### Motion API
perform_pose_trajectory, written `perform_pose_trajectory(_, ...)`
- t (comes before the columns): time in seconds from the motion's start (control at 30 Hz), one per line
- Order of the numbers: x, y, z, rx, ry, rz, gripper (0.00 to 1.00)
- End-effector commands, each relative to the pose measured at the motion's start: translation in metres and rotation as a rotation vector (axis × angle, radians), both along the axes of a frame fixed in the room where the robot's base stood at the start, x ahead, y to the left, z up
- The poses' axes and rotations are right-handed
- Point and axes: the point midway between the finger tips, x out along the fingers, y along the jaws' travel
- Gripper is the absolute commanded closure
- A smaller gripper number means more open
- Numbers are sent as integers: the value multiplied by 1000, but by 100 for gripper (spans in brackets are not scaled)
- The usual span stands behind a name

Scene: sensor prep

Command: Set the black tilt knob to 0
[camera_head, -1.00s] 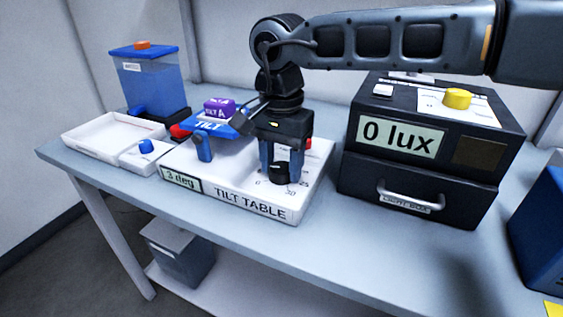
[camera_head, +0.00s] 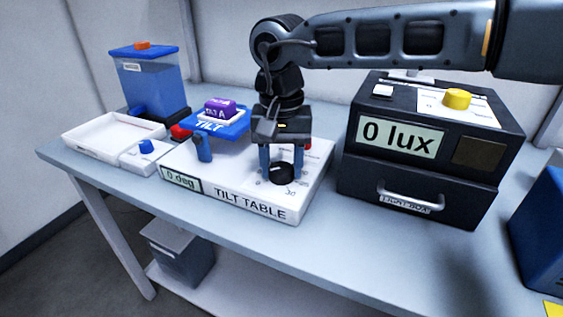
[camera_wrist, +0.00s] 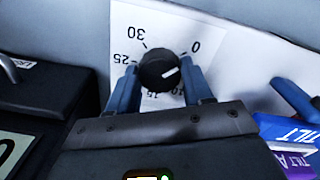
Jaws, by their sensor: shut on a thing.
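The black tilt knob (camera_head: 283,174) sits on the white dial face at the right end of the tilt table (camera_head: 270,208). My gripper (camera_head: 282,163) points down over it, with its two blue fingers shut on the knob. In the wrist view the knob (camera_wrist: 158,70) lies between the fingers, and its short white mark is on the right part of its face. Printed numbers ring it, with 0 at upper right and 30 at upper left. The tilt table's display (camera_head: 181,180) reads 0 deg. The blue TILT platform (camera_head: 222,127) looks about level and carries a purple block (camera_head: 219,107).
The dark light box (camera_head: 430,155) with a 0 lux display stands to the right, its yellow knob (camera_head: 457,98) on top. A white tray (camera_head: 90,134) and a blue-lidded container (camera_head: 150,80) are at left. The bench front is clear.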

Motion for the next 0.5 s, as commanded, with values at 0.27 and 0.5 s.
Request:
perform_pose_trajectory(0.27, 0, 0, 1, 1, -2, 0, 80)
perform_pose_trajectory(0.5, 0, 0, 0, 1, -1, -1, 28)
